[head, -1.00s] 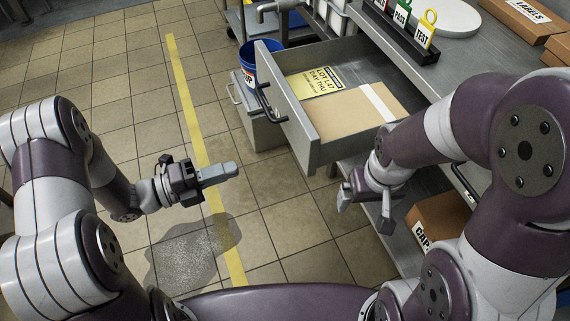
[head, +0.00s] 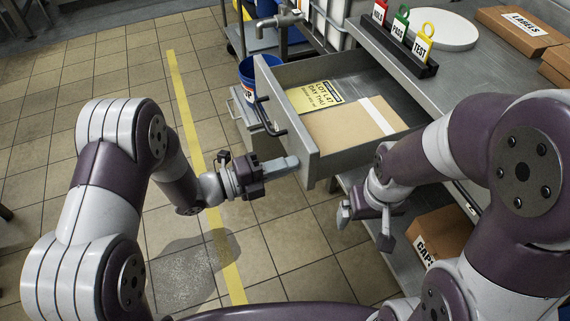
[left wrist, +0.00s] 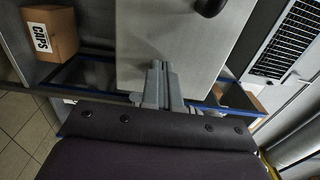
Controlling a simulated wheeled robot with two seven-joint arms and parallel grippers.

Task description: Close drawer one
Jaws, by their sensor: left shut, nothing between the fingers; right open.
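The open drawer (head: 306,160) juts out from under the steel counter in the head view. It holds a yellow lot card (head: 315,97) and a brown folder or box with a white band (head: 350,122). Its dark bar handle (head: 268,118) is on the front panel. My left gripper (head: 294,162) is shut and empty, its fingertips at the lower near part of the drawer front. In the left wrist view the fingers (left wrist: 158,68) overlap the grey front panel (left wrist: 170,35); I cannot tell if they touch. My right gripper (head: 364,225) is open and empty below the drawer's right side.
A carton marked CAPS (head: 432,232) sits on the lower shelf. A blue bucket (head: 255,76) stands behind the drawer. The counter carries a tag rack (head: 398,45), a round white plate (head: 442,28) and a LABELS box (head: 520,27). The tiled floor at left is mostly clear, with a wet patch (head: 187,275).

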